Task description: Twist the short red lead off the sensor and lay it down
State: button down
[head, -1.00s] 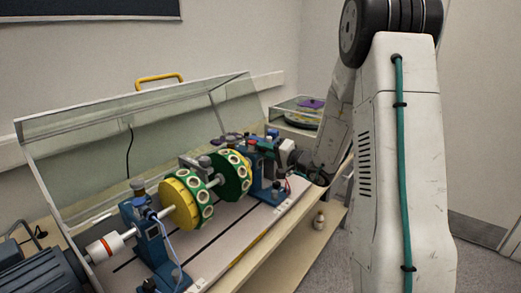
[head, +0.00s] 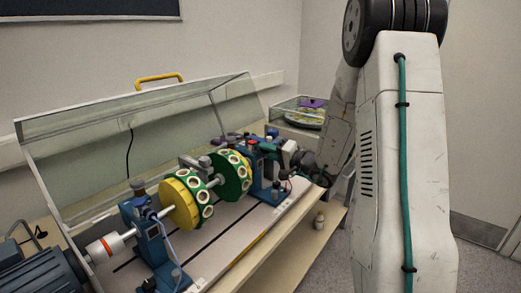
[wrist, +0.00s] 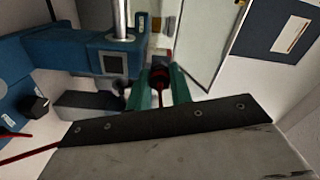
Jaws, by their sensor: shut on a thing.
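My gripper (wrist: 162,88) is at the right-hand blue bearing block, which fills the upper left of the wrist view (wrist: 75,55). Its green fingers are shut on the dark red end of the red lead (wrist: 161,76). A stretch of red cable shows at the lower left of the wrist view. In the head view, my gripper (head: 286,154) is small beside the blue bearing block (head: 264,172). I cannot tell whether the lead's end is still joined to the sensor; the sensor is hidden or too small to make out.
A shaft with yellow and green discs (head: 181,204) runs left to another blue bearing block (head: 143,238) and a motor (head: 45,272). The clear tilted guard (head: 85,165) stands behind. A small bottle (head: 319,220) stands on the lower shelf (head: 308,238).

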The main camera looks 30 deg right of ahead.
jog(key=shift+s+d, duration=0.15)
jog(key=shift+s, duration=0.15)
dwell(0.6)
jog(key=v, duration=0.3)
jog(key=shift+s, duration=0.2)
jog(key=shift+d, duration=0.1)
dwell(0.4)
jog(key=m+g+h, duration=0.3)
jog(key=g+h, duration=0.3)
jog(key=g, duration=1.1)
send_over(293, 184)
notch_tip(293, 184, down, 11)
jog(key=shift+s+f, duration=0.1)
jog(key=shift+f, duration=2.15)
jog(key=shift+f, duration=0.3)
